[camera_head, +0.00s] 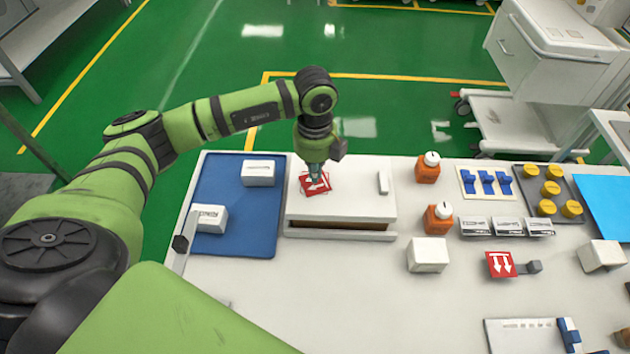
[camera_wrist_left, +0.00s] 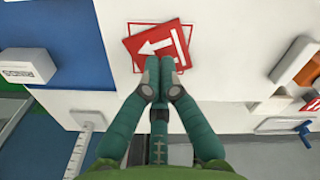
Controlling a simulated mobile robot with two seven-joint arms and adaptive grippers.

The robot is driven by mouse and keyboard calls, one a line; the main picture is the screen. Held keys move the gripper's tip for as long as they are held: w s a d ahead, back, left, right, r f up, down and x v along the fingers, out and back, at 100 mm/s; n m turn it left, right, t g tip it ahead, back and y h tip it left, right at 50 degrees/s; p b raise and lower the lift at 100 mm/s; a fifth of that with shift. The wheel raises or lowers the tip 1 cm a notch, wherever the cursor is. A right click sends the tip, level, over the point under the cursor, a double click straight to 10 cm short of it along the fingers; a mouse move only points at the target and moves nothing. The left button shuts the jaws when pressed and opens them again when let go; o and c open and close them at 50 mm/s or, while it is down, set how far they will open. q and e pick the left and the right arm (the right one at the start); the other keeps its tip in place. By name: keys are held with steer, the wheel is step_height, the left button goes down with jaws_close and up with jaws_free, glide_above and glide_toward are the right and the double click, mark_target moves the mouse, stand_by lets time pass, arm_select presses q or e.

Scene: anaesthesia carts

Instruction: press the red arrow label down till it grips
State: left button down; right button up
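The red label with a white arrow (camera_head: 317,185) lies on the top of a white box (camera_head: 350,208) in the head view. In the left wrist view the label (camera_wrist_left: 150,46) sits turned askew over a red outlined square (camera_wrist_left: 189,66), part of which shows beside it. My left gripper (camera_wrist_left: 161,80) has its fingertips together at the label's near edge and covers a bit of it. The left gripper (camera_head: 315,172) points down over the label in the head view. Whether the fingertips touch the label cannot be told. My right gripper is not in view.
A blue mat (camera_head: 236,190) with two small white boxes lies left of the white box. To the right stand orange bottles (camera_head: 428,168), a white block (camera_head: 428,255) and a red block with arrows (camera_head: 501,265).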

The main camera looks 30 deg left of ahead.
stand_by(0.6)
arm_select(q)
steer(key=shift+f+b, duration=0.75)
steer(key=shift+f, duration=0.15)
steer(key=shift+r, duration=0.1)
stand_by(0.5)
steer(key=shift+r+p, duration=2.55)
steer(key=shift+r, duration=0.95)
step_height(320, 180, up, 12)
